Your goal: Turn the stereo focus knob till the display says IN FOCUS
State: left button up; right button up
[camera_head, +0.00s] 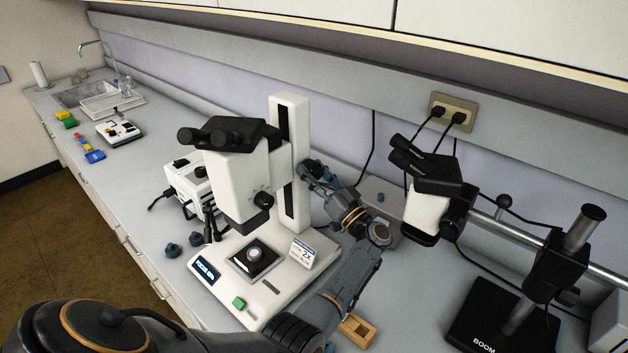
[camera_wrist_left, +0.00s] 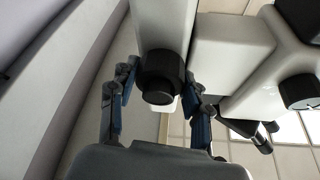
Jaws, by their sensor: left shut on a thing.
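The white stereo microscope (camera_head: 237,182) stands on its pale base with an upright column (camera_head: 290,150). My left gripper (camera_head: 312,172) is at the right side of this column. In the left wrist view my left gripper (camera_wrist_left: 161,80) has its blue-grey fingers on both sides of a black round focus knob (camera_wrist_left: 160,76) and is shut on it. The display (camera_head: 206,270) on the base's left front shows small text that seems to begin with FOCUS; the rest is too small to read surely. My right gripper is not in view.
A round sample (camera_head: 253,254) sits on the black stage below the head. A card marked 2X (camera_head: 302,253) and a green button (camera_head: 239,302) are on the base. A boom microscope (camera_head: 428,200) stands at right. A wooden block (camera_head: 357,329) lies in front.

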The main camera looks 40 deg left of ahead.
aim_at(319, 178)
pick_arm(q)
jog(key=shift+f+n+b, duration=0.1)
jog(key=shift+n+b, duration=0.2)
jog(key=shift+n, duration=0.1)
jog(key=o, duration=1.1)
jog(key=shift+o, duration=0.2)
jog(key=shift+v, duration=3.75)
jog(key=shift+w, duration=0.1)
